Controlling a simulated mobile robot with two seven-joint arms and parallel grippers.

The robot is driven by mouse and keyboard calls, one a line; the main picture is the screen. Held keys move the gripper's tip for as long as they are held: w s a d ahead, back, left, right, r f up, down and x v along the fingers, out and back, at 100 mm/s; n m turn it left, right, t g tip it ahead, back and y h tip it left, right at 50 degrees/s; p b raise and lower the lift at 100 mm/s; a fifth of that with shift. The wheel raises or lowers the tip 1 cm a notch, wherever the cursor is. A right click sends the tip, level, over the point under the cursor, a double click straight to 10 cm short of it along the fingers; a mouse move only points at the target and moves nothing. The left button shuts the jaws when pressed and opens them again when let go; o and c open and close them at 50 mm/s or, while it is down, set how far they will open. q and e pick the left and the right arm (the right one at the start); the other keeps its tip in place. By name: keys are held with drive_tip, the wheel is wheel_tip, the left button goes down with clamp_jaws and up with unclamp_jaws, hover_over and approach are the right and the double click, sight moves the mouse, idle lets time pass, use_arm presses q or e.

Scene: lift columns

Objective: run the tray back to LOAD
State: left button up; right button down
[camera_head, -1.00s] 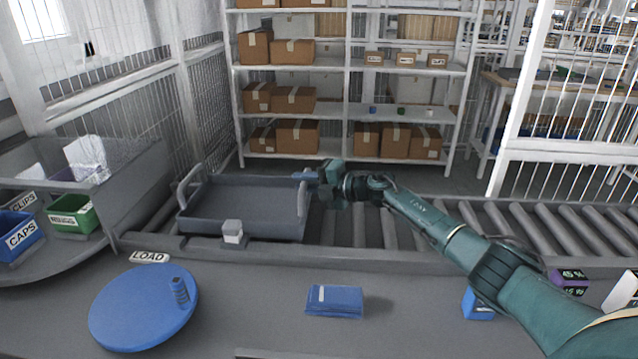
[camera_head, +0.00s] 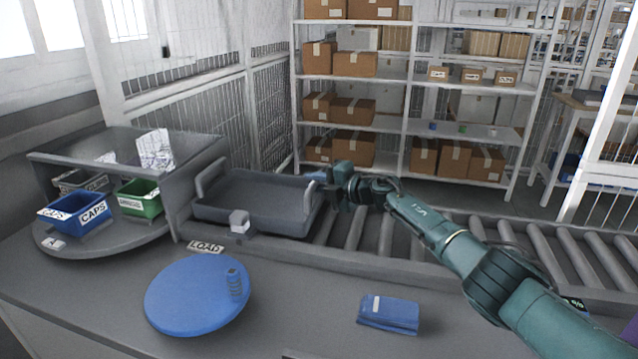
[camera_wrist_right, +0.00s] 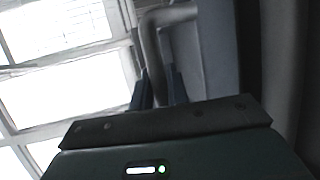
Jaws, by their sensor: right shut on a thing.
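The grey tray (camera_head: 258,208) sits on the roller conveyor at its left end, behind the LOAD label (camera_head: 205,247) in the head view. It is level and looks empty, with a raised handle at each end. A small pale block (camera_head: 239,221) shows at its near side. My right gripper (camera_head: 328,180) is at the tray's right end, shut on the handle there. In the right wrist view the grey handle (camera_wrist_right: 150,50) runs down between the fingers; the fingertips are partly hidden. My left gripper is out of view.
Bare rollers (camera_head: 460,228) stretch to the right of the tray. A round stand with blue (camera_head: 75,214) and green (camera_head: 139,197) bins is to its left. A blue disc (camera_head: 198,295) and a blue packet (camera_head: 389,314) lie on the near counter. Shelves (camera_head: 408,128) stand behind.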

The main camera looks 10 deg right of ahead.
drive_tip(key=c, duration=1.4)
unclamp_jaws()
drive_tip(key=shift+w+a, duration=0.1)
drive_tip(key=shift+a, duration=0.2)
drive_tip(key=shift+o, duration=0.2)
drive_tip(key=shift+d, duration=0.1)
drive_tip(key=shift+s+d+r+p, duration=0.2)
drive_tip(key=shift+s+d+p, duration=0.1)
drive_tip(key=shift+s+d, duration=0.05)
drive_tip(key=p+v, duration=0.2)
drive_tip(key=v, duration=1)
drive_tip(key=shift+s+f, duration=0.1)
drive_tip(key=shift+s, duration=0.05)
